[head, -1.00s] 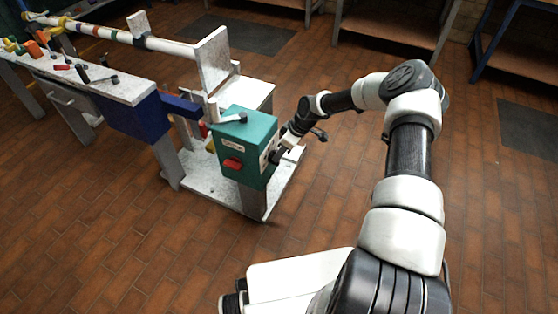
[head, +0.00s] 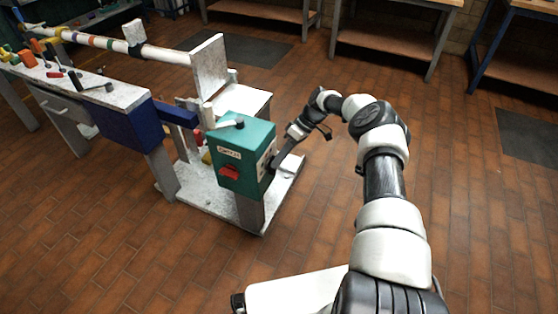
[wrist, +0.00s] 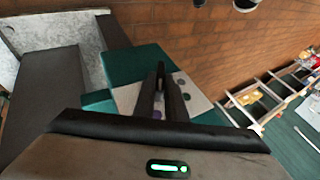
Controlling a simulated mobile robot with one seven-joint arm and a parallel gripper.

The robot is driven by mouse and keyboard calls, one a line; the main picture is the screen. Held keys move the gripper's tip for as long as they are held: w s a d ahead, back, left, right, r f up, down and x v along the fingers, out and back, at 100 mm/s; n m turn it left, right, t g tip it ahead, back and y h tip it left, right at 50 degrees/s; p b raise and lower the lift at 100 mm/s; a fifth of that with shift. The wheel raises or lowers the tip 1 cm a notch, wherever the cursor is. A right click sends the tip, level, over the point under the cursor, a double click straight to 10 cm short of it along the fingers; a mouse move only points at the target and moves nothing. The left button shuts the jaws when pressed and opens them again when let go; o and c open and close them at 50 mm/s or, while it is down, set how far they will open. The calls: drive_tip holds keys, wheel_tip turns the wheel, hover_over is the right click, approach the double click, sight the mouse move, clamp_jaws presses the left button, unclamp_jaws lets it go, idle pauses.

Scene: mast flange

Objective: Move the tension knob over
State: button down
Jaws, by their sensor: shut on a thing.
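The teal control box (head: 245,135) stands on a post at the near end of the bench. A pale panel with dark round marks is on its right face, and it also shows in the wrist view (wrist: 195,92). My gripper (head: 273,166) is at this panel, and its two dark fingers (wrist: 162,92) point at it, close together. They are shut on a small dark part, which I take to be the tension knob; the fingers hide most of it. A red knob (head: 229,173) is on the box's front face, apart from my gripper.
The bench with a long pipe (head: 165,50) runs to the left. Brick floor (head: 420,110) is open to the right.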

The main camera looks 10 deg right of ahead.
drive_tip(key=shift+a+f, duration=0.1)
drive_tip(key=c, duration=1.8)
unclamp_jaws()
